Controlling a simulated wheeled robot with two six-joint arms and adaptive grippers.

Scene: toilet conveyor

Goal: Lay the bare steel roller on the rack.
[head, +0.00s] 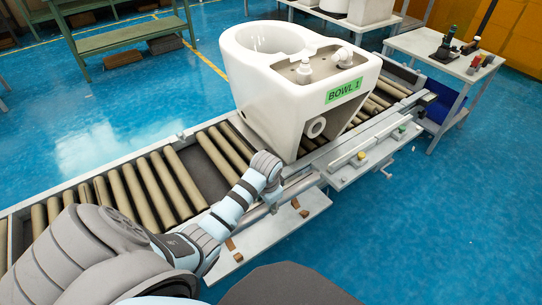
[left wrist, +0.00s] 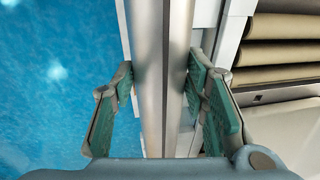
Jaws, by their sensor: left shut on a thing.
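The bare steel roller (left wrist: 165,80) runs lengthwise up the left wrist view, smooth and grey. My left gripper (left wrist: 160,95) has its green-padded fingers on either side of it and is shut on it. In the head view the left gripper (head: 271,201) is at the near side of the conveyor, partly hidden by its own wrist. A low pale shelf with brown blocks, which looks like the rack (head: 272,229), lies just below and in front of it. The roller is above this shelf; I cannot tell whether it touches the blocks. My right gripper is not in view.
The conveyor (head: 158,182) with tan rollers crosses the view and has a gap with a dark bed showing. A white toilet bowl (head: 270,95) labelled BOWL 1 stands on it. A control panel (head: 375,158) is at right, a small table (head: 455,65) behind. The blue floor in front is clear.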

